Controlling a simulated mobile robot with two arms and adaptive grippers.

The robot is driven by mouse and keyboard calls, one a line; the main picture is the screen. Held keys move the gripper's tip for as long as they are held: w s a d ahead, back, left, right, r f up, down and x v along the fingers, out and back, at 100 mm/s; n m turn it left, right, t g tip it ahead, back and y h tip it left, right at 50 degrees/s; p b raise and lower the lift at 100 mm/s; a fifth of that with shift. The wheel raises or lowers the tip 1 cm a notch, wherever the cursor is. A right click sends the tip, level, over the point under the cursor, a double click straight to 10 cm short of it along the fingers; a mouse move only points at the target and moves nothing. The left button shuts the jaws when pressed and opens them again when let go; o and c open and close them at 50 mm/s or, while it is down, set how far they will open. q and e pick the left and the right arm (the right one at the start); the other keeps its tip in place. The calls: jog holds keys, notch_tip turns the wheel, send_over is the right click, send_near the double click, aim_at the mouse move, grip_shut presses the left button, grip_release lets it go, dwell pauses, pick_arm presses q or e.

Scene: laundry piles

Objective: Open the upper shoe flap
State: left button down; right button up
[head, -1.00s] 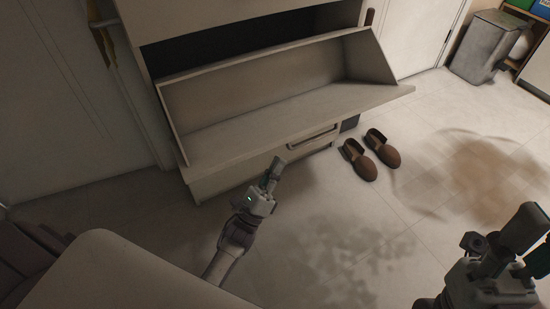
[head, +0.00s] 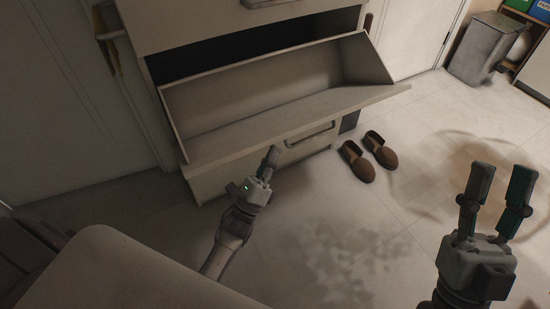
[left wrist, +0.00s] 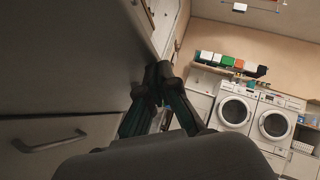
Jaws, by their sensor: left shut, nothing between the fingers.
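The pale shoe cabinet (head: 230,18) stands at the back. One of its flaps (head: 290,114) is tilted out, showing an empty compartment. Above it is a closed panel with a handle (head: 265,3), partly cut off. Below it is a closed front with another handle (head: 310,135), which also shows in the left wrist view (left wrist: 50,140). My left gripper (head: 272,152) is shut and empty, just in front of and below the open flap's front edge; contact cannot be told. Its closed fingers show in the left wrist view (left wrist: 160,75). My right gripper (head: 508,172) is open and empty at the right, away from the cabinet.
A pair of brown shoes (head: 358,162) is on the floor right of the cabinet. A grey bin (head: 480,48) stands at the back right. Two white washing machines (left wrist: 233,111) show in the left wrist view. The floor between my arms is clear.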

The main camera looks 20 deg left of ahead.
aim_at(270, 144)
pick_arm(q)
jog(key=r+p, duration=0.1)
jog(key=r+n+y+p, duration=0.1)
jog(key=w+a+r+n+p, duration=0.1)
jog(key=shift+a+r+y, duration=0.1)
jog(key=shift+r+y, duration=0.1)
jog(key=shift+y, duration=0.2)
pick_arm(e)
jog(key=w+f+g+h, duration=0.3)
jog(key=w+f+g, duration=0.4)
jog(key=f+g, duration=0.2)
notch_tip(270, 144, down, 3)
jog(key=shift+r, duration=0.2)
pick_arm(q)
jog(key=shift+f, duration=0.1)
pick_arm(e)
jog(key=shift+w+a, duration=0.1)
